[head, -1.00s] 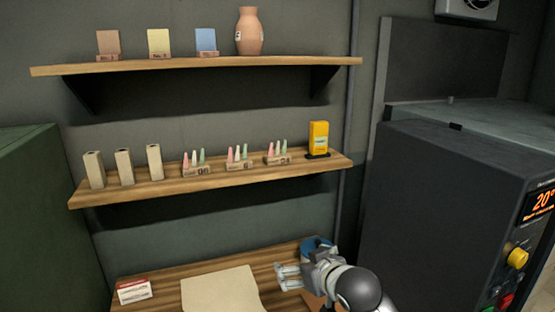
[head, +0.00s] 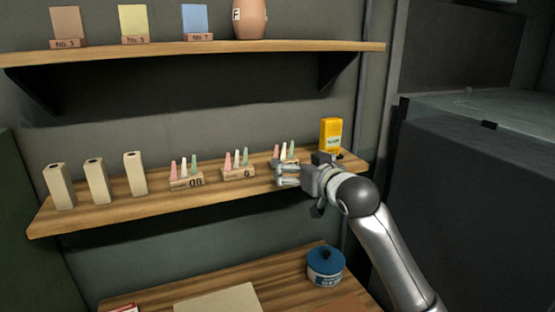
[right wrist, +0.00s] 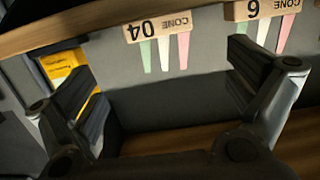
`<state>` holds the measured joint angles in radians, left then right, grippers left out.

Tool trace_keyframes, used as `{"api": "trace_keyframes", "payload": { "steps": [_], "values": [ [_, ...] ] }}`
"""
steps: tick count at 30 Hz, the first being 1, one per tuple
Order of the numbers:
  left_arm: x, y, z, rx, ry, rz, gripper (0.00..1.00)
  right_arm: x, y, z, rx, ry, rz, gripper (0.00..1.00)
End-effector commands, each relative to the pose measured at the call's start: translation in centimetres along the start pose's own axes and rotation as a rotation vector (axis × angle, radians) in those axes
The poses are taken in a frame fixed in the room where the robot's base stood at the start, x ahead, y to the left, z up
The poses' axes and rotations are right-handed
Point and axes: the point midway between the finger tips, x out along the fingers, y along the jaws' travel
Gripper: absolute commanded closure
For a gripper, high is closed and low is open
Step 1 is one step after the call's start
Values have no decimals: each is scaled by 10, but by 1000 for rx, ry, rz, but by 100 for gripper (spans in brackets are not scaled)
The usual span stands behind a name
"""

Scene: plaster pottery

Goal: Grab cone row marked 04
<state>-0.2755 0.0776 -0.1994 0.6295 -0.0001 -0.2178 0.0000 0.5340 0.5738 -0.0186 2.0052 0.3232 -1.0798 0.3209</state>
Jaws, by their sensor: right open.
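The cone row marked 04 stands on the middle shelf (head: 104,213), its pink, white and green cones (head: 284,152) showing behind my right gripper (head: 284,174) in the head view. My gripper hides its label there. In the right wrist view the row appears upside down, with its wooden block (right wrist: 158,28) reading CONE 04. My right gripper is open and empty, its fingers (right wrist: 160,65) apart on either side of the row in the picture. The row is not between the pads. My left gripper is not in view.
Another cone row (head: 238,172) with a single digit stands just left, and a further row (head: 186,180) beyond it. A yellow box (head: 330,135) stands close on the right. Several beige posts (head: 96,182) stand at the shelf's left. A blue-lidded jar (head: 325,268) sits below.

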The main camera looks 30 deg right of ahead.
Motion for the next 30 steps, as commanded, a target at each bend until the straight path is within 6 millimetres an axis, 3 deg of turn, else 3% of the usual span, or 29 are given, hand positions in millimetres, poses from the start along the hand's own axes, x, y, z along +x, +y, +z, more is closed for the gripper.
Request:
{"api": "trace_keyframes", "payload": {
  "steps": [6, 13, 17, 24, 30],
  "values": [
    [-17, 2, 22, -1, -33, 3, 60, 31, 0, -3, 1, -3, -1, 0],
    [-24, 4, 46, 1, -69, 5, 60, 49, -1, 0, -1, -1, 0, 0],
    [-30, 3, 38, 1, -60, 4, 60, 56, -1, -2, -1, -3, 0, 0],
    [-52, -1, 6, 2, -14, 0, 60, 85, -1, -2, 0, -3, 0, 0],
    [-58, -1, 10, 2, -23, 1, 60, 100, 0, 0, -1, -2, 1, 0]
  ]
}}
